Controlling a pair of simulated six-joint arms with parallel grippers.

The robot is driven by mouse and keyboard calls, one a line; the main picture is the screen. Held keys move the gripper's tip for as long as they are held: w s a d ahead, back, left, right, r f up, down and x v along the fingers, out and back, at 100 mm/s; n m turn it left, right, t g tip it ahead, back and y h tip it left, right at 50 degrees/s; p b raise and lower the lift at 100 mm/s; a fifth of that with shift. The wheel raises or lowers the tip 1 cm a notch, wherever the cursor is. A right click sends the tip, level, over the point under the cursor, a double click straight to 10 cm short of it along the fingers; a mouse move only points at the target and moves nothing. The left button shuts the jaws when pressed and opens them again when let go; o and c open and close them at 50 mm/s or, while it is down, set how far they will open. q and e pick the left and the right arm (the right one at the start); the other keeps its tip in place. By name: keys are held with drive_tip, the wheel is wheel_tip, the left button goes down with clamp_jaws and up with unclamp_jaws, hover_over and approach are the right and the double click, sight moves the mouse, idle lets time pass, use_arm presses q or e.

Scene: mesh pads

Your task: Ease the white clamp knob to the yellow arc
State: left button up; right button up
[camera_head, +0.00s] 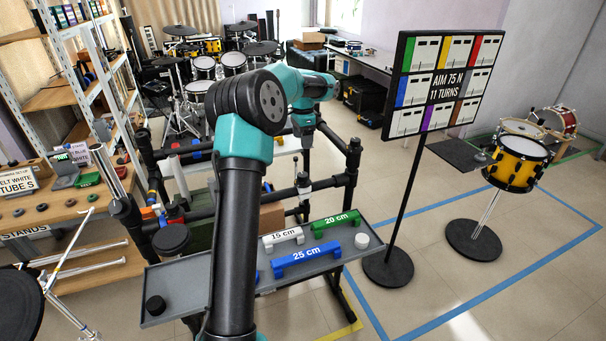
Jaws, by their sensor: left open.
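My left gripper (305,143) hangs from the teal wrist above the black pipe rack (322,181). It is open, and its fingertips are small and hard to make out. A white round cap (362,241) lies at the right end of the grey tray (186,283); I cannot tell which of these is the white clamp knob. I cannot make out a yellow arc on the rack. My right gripper is not in view.
The tray holds a white 15 cm bar (283,237), a green 20 cm bar (336,222), a blue 25 cm bar (306,259) and a black knob (155,306). A sign stand (388,269) stands right of the tray. My arm hides part of the rack.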

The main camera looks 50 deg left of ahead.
sight(303, 174)
use_arm(q)
wheel_tip(303, 174, down, 15)
drive_tip(key=shift+f, duration=0.1)
idle(0.4)
drive_tip(key=shift+c, duration=0.4)
drive_tip(key=c, duration=0.8)
drive_tip(key=shift+c, duration=0.2)
drive_tip(key=shift+n, duration=0.4)
drive_tip(key=n, duration=1.2)
